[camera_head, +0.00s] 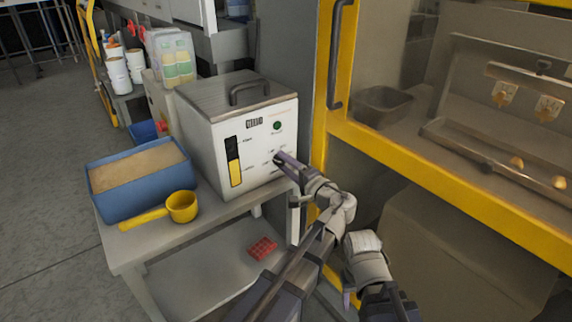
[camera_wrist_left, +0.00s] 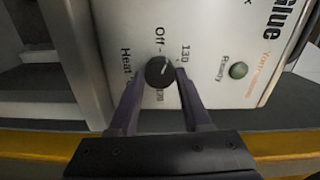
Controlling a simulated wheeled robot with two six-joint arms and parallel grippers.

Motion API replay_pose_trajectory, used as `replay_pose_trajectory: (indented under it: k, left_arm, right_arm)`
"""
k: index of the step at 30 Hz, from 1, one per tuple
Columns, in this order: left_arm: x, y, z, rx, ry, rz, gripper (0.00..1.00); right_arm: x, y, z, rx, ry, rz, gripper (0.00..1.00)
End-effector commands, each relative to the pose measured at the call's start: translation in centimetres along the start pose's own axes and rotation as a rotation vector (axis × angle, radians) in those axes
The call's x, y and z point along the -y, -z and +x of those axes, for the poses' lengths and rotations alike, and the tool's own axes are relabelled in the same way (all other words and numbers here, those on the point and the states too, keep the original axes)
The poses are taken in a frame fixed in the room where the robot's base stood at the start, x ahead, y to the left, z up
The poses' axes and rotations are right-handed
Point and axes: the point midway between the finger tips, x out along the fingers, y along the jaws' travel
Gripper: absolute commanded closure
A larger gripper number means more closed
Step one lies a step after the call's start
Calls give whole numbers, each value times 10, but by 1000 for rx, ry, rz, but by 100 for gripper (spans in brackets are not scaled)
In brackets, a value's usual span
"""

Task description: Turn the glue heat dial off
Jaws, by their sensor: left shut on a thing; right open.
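The glue heat dial is a small round black knob (camera_wrist_left: 160,72) on the white front of the glue machine (camera_head: 225,157). "Off", "130", "170" and "Heat" are printed around it. A light line on its face runs toward the side between "Off" and "130", but its exact setting is hard to read. My left gripper (camera_wrist_left: 160,80) is shut on the dial, one finger on each side. In the head view the left gripper (camera_head: 279,159) reaches the machine's lower right front and mostly hides the dial. My right gripper (camera_head: 350,291) hangs low, open and away from the machine.
A green "Ready" light (camera_head: 277,126) sits above the dial. A blue bin (camera_head: 140,204) of granules and a yellow scoop (camera_head: 181,207) share the cart top. A yellow-framed machine door (camera_head: 440,185) stands close on the right. A red tray (camera_head: 262,248) lies on the lower shelf.

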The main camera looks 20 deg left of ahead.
Motion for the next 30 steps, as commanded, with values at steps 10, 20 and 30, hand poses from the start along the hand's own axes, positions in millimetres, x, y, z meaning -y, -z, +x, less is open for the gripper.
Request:
replay_pose_trajectory:
  k: [10, 20, 30]
  left_arm:
    - [0, -1, 0, 1, -1, -269, 100]
    - [0, -1, 0, 1, -2, -409, 100]
    - [0, -1, 0, 1, -2, -447, 100]
  right_arm:
    - [0, 0, 0, 0, 0, 0, 50]
    - [0, 0, -1, 0, 0, 0, 50]
    - [0, 0, -1, 0, 0, 0, 50]
